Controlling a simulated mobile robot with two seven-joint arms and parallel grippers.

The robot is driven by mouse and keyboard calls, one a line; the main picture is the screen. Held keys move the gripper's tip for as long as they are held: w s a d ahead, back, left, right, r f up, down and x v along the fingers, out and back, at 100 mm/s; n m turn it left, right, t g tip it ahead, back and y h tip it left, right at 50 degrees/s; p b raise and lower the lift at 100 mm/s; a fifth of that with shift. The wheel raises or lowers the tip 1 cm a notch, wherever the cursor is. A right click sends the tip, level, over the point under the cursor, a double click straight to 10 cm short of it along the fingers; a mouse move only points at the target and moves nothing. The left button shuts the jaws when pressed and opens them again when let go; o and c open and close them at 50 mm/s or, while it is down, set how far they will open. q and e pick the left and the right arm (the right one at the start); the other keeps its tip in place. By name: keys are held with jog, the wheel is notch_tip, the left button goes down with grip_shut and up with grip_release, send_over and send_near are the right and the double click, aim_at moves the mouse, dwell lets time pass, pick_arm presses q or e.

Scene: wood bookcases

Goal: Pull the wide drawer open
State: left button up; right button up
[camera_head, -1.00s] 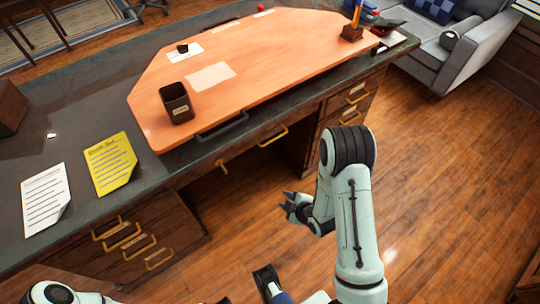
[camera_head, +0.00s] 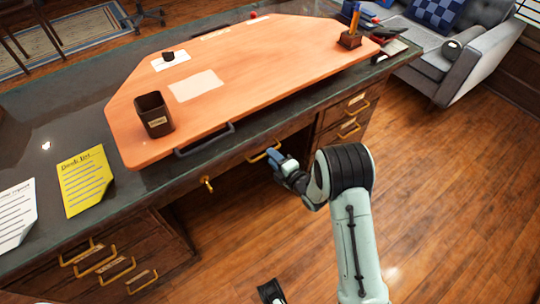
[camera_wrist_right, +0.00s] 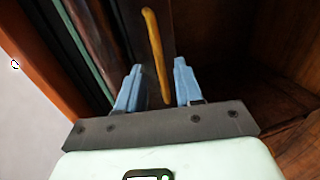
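The wide drawer (camera_head: 236,165) is in the desk's front, under the orange desktop panel, and looks shut. Its gold bar handle (camera_head: 264,151) shows just left of my right gripper (camera_head: 277,158) in the head view. In the right wrist view the yellow handle (camera_wrist_right: 155,55) runs lengthwise between the two blue fingers of my right gripper (camera_wrist_right: 157,85). Those fingers are apart, with gaps on both sides of the handle. My left gripper cannot be made out.
A grey bar (camera_head: 204,140) sticks out from the orange panel (camera_head: 240,85) above the drawer. A gold key-like piece (camera_head: 207,184) hangs left of it. Side drawers (camera_head: 115,265) stand at lower left. Open wood floor (camera_head: 430,190) lies at right.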

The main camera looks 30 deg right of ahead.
jog(key=shift+x, duration=1.15)
grip_shut()
jog(key=shift+d, duration=0.1)
dwell(0.5)
